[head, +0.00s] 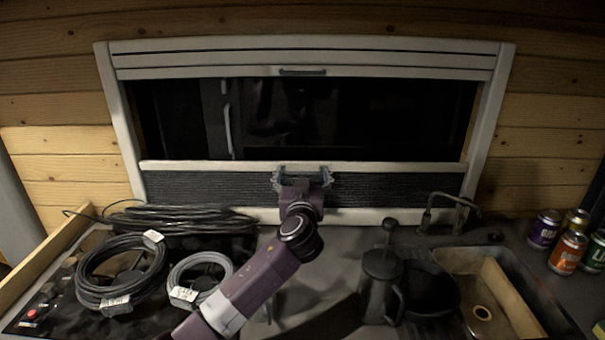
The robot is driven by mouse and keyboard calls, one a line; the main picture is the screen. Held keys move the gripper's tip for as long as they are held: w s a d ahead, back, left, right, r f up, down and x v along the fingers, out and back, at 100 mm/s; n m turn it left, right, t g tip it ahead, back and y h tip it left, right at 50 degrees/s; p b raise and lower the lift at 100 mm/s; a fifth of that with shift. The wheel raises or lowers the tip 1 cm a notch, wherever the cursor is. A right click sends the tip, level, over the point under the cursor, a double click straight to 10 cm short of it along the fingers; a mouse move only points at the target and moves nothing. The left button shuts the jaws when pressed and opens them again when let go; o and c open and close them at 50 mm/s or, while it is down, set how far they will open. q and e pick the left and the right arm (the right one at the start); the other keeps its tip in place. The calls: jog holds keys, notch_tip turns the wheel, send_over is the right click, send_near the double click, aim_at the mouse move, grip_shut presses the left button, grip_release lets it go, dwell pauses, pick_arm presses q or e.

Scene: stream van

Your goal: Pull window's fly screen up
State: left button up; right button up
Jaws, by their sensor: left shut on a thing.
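The window (106,80) is set in a wooden wall, with a pale frame. Its fly screen (400,188) is a dark pleated band across the lower part of the opening, with a pale bar (210,166) along its top edge. Dark glass shows above that bar. My left gripper (302,172) is at the middle of the bar and shut on it. The bar's handle is hidden by the fingers. A pale blind cassette with a small handle (302,72) spans the top of the window. My right gripper is not in view.
Below the window is a dark counter with coiled cables (120,272), a smaller coil (200,278), a French press (381,285), a dark bowl (430,290), a tap (450,208) and a sink (520,300). Several cans (566,252) stand at the right.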

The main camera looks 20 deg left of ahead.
pick_arm(q)
notch_tip(320, 180, up, 22)
jog(key=p, duration=1)
jog(key=shift+r, duration=0.25)
jog(key=shift+c, duration=0.2)
jog(key=o, duration=1.5)
jog(key=shift+f, duration=0.1)
jog(key=shift+s, duration=0.15)
jog(key=v, duration=1.1)
jog(key=shift+s, duration=0.35)
jog(key=shift+d, duration=0.15)
